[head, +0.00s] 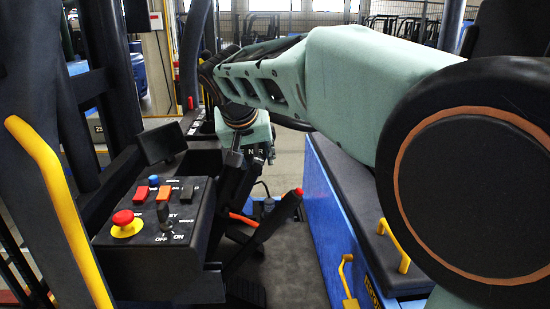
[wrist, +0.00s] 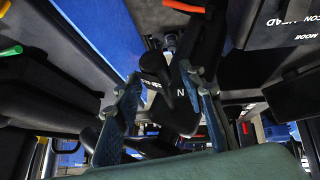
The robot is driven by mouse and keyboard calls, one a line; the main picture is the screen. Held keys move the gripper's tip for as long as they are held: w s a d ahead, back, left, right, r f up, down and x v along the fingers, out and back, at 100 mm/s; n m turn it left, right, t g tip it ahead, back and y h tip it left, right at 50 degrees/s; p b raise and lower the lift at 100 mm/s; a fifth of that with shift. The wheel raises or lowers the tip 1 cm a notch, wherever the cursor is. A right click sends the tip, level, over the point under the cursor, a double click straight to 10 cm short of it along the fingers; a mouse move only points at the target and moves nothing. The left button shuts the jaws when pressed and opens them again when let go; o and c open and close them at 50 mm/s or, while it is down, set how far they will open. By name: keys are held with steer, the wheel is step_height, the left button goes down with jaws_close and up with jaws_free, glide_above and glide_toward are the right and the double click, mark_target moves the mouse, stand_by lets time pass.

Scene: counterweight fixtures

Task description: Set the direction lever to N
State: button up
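The direction lever (wrist: 152,65) shows in the wrist view as a black knob on a short dark stem. It stands between the two fingers of my gripper (wrist: 161,76), which are spread apart with visible gaps to the lever. A white letter N (wrist: 180,92) is printed on the dark housing just right of the stem. The other letters there are partly covered. In the head view, the letter panel (head: 250,153) shows N and R below my wrist. My arm largely hides the lever and the fingertips there, so the lever's exact setting cannot be told.
A black control panel (head: 128,262) carries a red emergency button (head: 123,218), coloured switches and a key switch. A red-tipped lever (head: 283,217) leans nearby. A small dark screen (head: 161,143) stands behind the panel. A blue seat base (head: 330,225) lies to the right.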

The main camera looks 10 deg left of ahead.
steer(key=v, duration=1.2)
